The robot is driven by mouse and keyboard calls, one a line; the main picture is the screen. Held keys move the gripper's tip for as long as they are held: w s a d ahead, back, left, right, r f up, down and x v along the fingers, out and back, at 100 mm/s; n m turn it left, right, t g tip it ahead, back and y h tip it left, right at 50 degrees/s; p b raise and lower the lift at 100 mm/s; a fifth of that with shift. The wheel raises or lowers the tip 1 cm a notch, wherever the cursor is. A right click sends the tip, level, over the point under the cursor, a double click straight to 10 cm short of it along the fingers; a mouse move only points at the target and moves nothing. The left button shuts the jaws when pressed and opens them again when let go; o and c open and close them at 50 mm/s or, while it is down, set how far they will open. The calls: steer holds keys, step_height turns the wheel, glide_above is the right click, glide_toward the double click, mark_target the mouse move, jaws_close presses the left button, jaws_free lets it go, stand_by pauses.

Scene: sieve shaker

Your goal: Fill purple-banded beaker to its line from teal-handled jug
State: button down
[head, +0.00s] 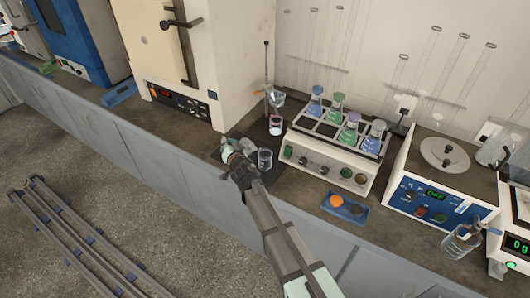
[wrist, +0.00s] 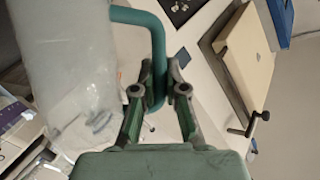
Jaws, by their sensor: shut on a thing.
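My gripper (head: 237,160) is over the bench by the dark mat. In the wrist view, my gripper (wrist: 158,88) is shut on the teal handle (wrist: 155,45) of the jug. The jug's clear, cloudy body (wrist: 65,60) fills the upper left there and looks tipped in that view. In the head view, the jug (head: 228,149) is small and partly hidden by my gripper. A clear beaker (head: 265,158) stands just right of my gripper. Another small vessel (head: 276,125) with a pinkish-purple tint stands behind it. I cannot tell which one bears the purple band, nor any liquid level.
A stand with a clamp (head: 268,80) rises behind the beakers. A shaker with several coloured flasks (head: 330,160) is close on the right. A large cream oven (head: 185,60) stands behind left. A blue tray (head: 345,209) lies in front of the shaker.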

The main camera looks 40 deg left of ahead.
steer(key=shift+w+d+r+m+p, duration=0.15)
steer(key=shift+w+d+m+p, duration=0.1)
steer(key=shift+d+m+p, duration=0.05)
stand_by(0.5)
steer(key=shift+w+d+r+m+y, duration=0.15)
steer(key=shift+d+r+m+y, duration=0.15)
steer(key=shift+r+y, duration=0.1)
stand_by(0.9)
steer(key=shift+w+d+r+m+y+b, duration=0.2)
steer(key=shift+w+d+r+m, duration=0.05)
steer(key=shift+r+m, duration=0.25)
steer(key=shift+w+d+r+m+y+b, duration=0.15)
steer(key=shift+w+d+r+m+y, duration=0.1)
steer(key=shift+r+m, duration=0.2)
stand_by(2.4)
steer(key=shift+s, duration=0.1)
